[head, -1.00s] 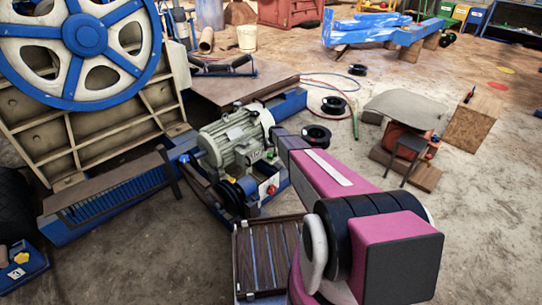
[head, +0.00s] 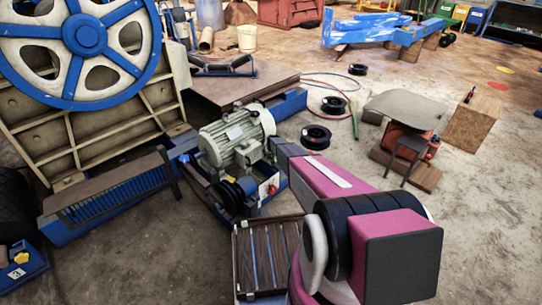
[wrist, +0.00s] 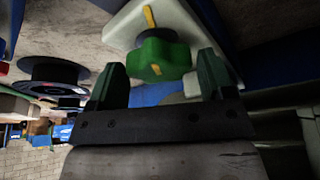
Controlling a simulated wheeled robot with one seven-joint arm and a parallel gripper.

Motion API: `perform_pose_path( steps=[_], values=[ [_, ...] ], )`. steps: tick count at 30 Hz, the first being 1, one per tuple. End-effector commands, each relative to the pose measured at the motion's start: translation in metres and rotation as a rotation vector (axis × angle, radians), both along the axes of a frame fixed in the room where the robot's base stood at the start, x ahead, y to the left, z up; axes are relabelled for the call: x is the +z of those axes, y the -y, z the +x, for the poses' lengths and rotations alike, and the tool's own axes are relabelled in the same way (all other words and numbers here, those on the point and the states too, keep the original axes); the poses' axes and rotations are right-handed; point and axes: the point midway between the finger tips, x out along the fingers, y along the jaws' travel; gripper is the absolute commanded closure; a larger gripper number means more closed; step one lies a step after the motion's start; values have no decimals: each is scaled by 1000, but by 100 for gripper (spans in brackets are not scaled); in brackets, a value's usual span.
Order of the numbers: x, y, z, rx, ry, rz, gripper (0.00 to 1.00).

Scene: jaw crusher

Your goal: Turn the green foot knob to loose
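The green foot knob (wrist: 162,58) shows in the wrist view, on a pale block (wrist: 165,25). It is lobed and has a yellow mark on its face. A yellow stripe (wrist: 151,17) on the block lies nearly in line with that mark. My gripper (wrist: 160,78) is open, with one green finger on each side of the knob's near part. A gap shows between the left finger and the knob; the right finger looks closer, and I cannot tell if it touches. In the head view the knob and my gripper are hidden beyond my magenta arm.
In the head view a grey-green motor (head: 237,135) stands on a blue frame, left of my forearm's far end. A slatted brown panel (head: 268,255) lies in front of it. The big blue-and-white wheel (head: 85,36) is at left. Open floor lies to the right.

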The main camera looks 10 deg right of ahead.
Motion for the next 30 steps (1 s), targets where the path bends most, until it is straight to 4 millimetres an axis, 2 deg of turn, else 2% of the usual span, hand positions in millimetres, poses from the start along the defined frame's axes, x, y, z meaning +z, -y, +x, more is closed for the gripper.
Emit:
perform_pose_path(
  steps=[1, 3, 17, 30],
  values=[
    [0, 0, 0, 0, 0, 0, 42],
    [0, 0, 0, 0, 0, 0, 65],
    [0, 0, 0, 72, 0, 1, 65],
    [0, 2, 2, 428, 1, 2, 65]
  ],
)
